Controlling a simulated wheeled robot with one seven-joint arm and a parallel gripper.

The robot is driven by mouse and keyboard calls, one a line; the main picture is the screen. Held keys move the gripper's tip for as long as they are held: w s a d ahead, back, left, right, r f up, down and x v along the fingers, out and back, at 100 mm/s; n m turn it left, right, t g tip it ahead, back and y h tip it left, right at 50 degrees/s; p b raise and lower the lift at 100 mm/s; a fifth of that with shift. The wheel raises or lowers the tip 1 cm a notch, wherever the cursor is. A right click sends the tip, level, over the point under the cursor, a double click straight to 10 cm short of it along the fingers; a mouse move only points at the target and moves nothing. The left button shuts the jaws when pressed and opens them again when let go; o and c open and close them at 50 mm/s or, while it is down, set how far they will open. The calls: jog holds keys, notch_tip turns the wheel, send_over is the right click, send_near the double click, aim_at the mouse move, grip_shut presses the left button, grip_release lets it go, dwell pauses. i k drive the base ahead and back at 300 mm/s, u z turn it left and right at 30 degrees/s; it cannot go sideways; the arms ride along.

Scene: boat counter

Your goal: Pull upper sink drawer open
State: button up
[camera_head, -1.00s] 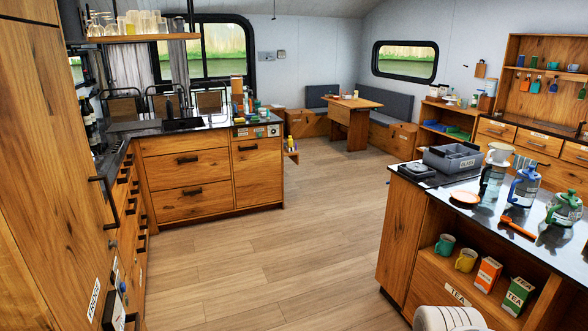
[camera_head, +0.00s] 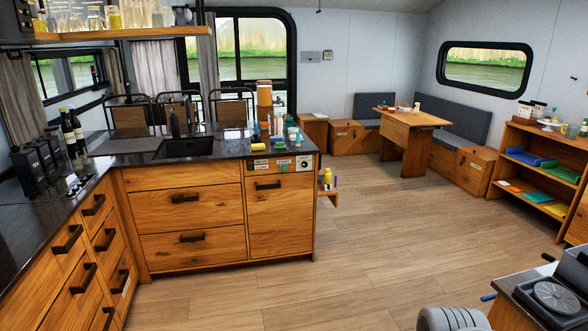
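The upper sink drawer (camera_head: 190,200) is a wooden drawer front with a dark bar handle, left of centre, below the sink (camera_head: 188,147) in the dark counter. It looks shut, flush with the cabinet. A lower drawer (camera_head: 195,243) with a like handle sits under it and also looks shut. To its right is a taller wooden front (camera_head: 280,214) with its own handle. A light grey rounded part of my own body shows at the bottom edge. My gripper is not in view.
Open wooden floor (camera_head: 290,300) lies before the sink cabinet. A counter with several drawers (camera_head: 87,277) runs along the left. A dark-topped counter (camera_head: 530,290) stands at the lower right. Bottles (camera_head: 72,130) and dark canisters (camera_head: 38,165) stand on the left counter.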

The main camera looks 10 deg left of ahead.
aim_at(170, 209)
jog(key=u, duration=0.45)
jog(key=i, duration=2.45)
jog(key=u, duration=1.65)
jog(key=i, duration=1.75)
jog(key=u, duration=0.8)
